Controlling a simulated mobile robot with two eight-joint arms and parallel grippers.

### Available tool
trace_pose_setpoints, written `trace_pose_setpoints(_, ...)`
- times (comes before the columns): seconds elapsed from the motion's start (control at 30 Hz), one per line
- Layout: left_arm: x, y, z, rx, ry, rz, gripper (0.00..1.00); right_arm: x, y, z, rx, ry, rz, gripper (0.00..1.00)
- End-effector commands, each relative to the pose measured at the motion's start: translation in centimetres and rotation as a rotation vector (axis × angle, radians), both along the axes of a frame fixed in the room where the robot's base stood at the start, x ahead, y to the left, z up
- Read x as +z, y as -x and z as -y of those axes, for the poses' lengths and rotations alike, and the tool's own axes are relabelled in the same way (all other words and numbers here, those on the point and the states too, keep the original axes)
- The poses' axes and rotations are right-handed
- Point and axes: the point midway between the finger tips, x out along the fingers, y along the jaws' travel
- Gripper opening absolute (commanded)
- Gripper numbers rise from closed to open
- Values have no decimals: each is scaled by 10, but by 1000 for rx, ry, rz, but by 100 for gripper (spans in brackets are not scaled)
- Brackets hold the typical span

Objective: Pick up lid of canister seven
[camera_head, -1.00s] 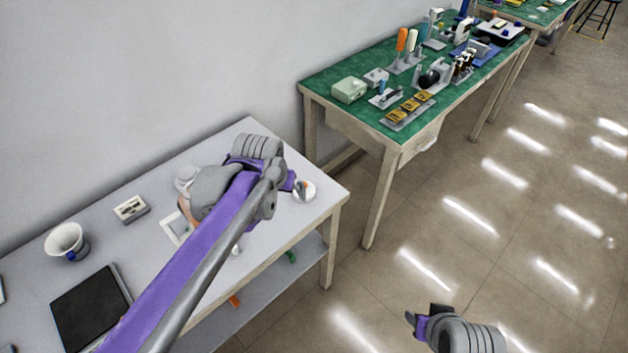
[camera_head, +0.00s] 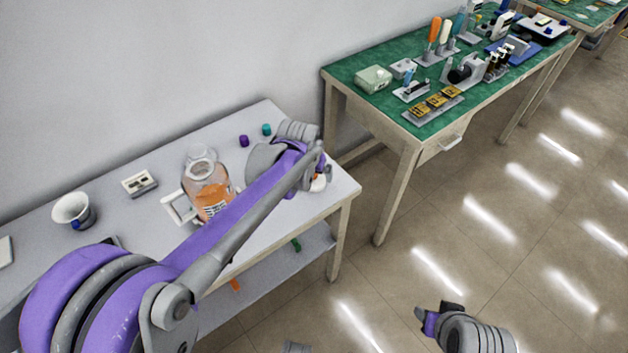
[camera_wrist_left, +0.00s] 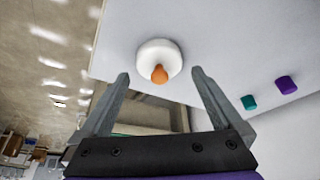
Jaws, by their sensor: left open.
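A white round lid (camera_wrist_left: 150,56) with an orange knob lies on the white table in the left wrist view. In the head view the lid (camera_head: 319,183) is partly hidden by my left gripper. My left gripper (camera_wrist_left: 160,77) is open, its two fingers apart on either side of the lid's near edge, with nothing between them held. A clear, open-topped canister (camera_head: 207,183) with orange contents or label stands on the table to the left; its number cannot be read. My right gripper (camera_head: 437,316) is over the floor, its opening unclear.
A purple cap (camera_head: 244,141) and a teal cap (camera_head: 266,129) sit behind my left gripper. A white scale-like tray (camera_head: 178,208), a small box (camera_head: 139,183) and a white cup (camera_head: 74,210) stand further left. A green-topped bench (camera_head: 352,72) with tools is at the right.

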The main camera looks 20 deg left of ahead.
Motion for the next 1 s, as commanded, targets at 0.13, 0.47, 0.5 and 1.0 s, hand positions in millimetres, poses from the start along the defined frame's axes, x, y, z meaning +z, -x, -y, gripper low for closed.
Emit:
trace_pose_setpoints(0.13,-21,-9,1,0,0,0,100,-4,0,0,0,0,-1,50)
trace_pose_setpoints(0.47,-26,-11,1,0,0,0,100,-4,0,0,0,0,-1,50)
trace_pose_setpoints(0.5,-26,-11,1,0,0,0,93,-4,0,0,0,0,-1,50)
trace_pose_setpoints(1.0,-26,-11,1,0,0,0,28,-5,0,0,0,0,-1,50)
